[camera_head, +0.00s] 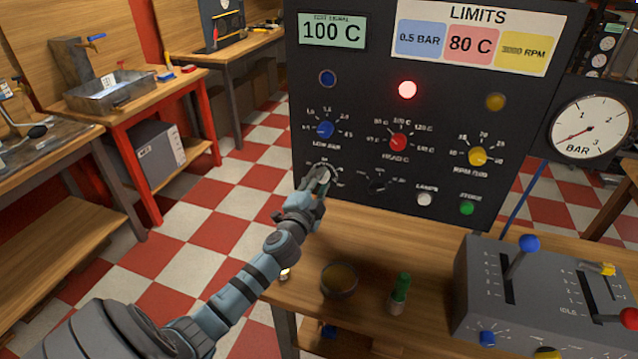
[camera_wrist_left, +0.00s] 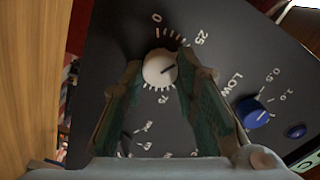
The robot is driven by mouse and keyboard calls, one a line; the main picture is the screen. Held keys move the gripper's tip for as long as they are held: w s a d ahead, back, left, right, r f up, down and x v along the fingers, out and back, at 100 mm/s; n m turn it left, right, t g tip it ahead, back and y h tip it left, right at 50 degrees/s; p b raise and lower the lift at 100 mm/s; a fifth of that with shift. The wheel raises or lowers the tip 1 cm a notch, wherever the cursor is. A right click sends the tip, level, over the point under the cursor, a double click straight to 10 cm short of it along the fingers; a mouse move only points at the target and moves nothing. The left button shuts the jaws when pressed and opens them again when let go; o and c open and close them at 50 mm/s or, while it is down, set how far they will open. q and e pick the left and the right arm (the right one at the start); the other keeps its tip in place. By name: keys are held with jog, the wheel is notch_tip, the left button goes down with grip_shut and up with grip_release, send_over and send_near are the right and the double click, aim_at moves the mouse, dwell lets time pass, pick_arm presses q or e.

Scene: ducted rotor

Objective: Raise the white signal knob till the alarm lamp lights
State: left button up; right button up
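The white signal knob (camera_head: 324,175) is at the lower left of the dark panel. In the left wrist view the knob (camera_wrist_left: 160,68) shows its dark pointer line to the right, inside a scale with 0, 25 and 75. My left gripper (camera_head: 319,181) reaches the knob, and in the wrist view its fingertips (camera_wrist_left: 159,62) lie against both sides of it. The red alarm lamp (camera_head: 408,89) at the panel's upper middle is lit brightly. The display (camera_head: 332,30) above reads 100 C. My right gripper is not in view.
The blue (camera_head: 325,130), red (camera_head: 398,142) and yellow (camera_head: 478,156) limit knobs sit above and right of my gripper. A blue lamp (camera_head: 327,78) and a yellow lamp (camera_head: 495,102) look dark. A bowl (camera_head: 339,280) and a lever box (camera_head: 480,290) stand on the bench.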

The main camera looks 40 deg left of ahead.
pick_arm(q)
jog(key=o, duration=0.4)
jog(key=shift+o, duration=0.2)
jog(key=v, duration=1.2)
